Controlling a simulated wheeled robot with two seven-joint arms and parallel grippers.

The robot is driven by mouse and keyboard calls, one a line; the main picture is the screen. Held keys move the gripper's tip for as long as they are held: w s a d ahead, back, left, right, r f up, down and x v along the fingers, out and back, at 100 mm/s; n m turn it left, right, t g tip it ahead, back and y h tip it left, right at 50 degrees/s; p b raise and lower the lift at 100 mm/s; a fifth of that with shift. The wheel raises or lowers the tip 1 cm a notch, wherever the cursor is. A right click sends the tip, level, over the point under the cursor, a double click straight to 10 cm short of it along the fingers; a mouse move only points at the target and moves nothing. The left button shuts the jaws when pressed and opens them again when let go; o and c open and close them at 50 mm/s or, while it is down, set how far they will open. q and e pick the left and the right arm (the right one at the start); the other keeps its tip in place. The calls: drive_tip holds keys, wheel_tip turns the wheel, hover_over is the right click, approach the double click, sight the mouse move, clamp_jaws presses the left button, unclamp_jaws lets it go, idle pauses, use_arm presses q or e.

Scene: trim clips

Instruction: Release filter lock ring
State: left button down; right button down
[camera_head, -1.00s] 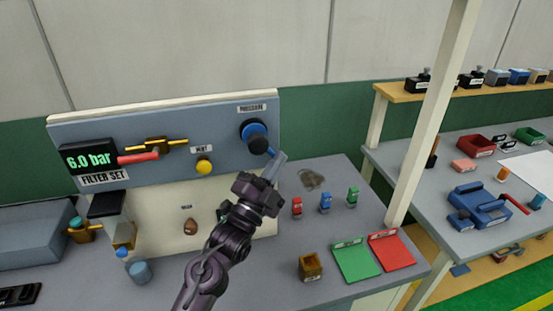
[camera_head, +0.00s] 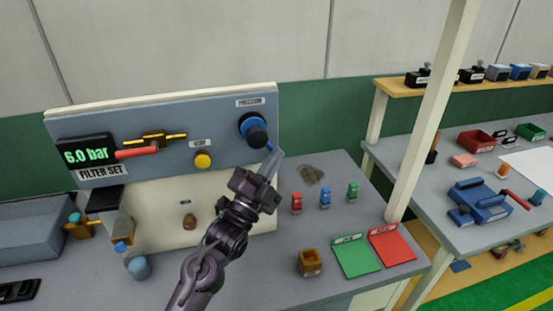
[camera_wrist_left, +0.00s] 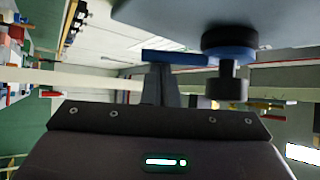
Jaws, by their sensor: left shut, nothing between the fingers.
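The filter set panel (camera_head: 70,130) stands at the back left with a green 6.0 bar display (camera_head: 87,155). A blue and black pressure knob (camera_head: 256,134) is at its upper right. My left gripper (camera_head: 272,163) is shut and empty just below and right of this knob. In the left wrist view the fingers (camera_wrist_left: 161,85) point toward a blue bar (camera_wrist_left: 178,57) beside the knob (camera_wrist_left: 226,80). I cannot tell whether they touch it. A filter unit with a black top (camera_head: 105,200) and clear bowl (camera_head: 122,232) is at the left. I cannot make out its lock ring. My right gripper is not in view.
A red lever (camera_head: 137,153) and yellow vent button (camera_head: 202,160) sit on the panel. Several small coloured clips, a wooden box (camera_head: 309,262), a green tray (camera_head: 356,258) and a red tray (camera_head: 391,245) are right of my arm. A white post (camera_head: 432,110) stands farther right.

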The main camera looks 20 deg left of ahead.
use_arm(q)
drive_tip(key=shift+s+a+f, duration=0.15)
drive_tip(key=shift+a+f, duration=0.05)
drive_tip(key=shift+a, duration=0.05)
drive_tip(key=shift+s+a+f+m+g+h, duration=0.2)
drive_tip(key=shift+s+a+m+g, duration=0.2)
drive_tip(key=shift+a, duration=0.2)
drive_tip(key=shift+s+a+f+m+g+h, duration=0.1)
drive_tip(key=shift+s+a+m+g+h, duration=0.1)
drive_tip(key=shift+s+a+m+g, duration=0.3)
drive_tip(key=shift+w+a+r, duration=0.1)
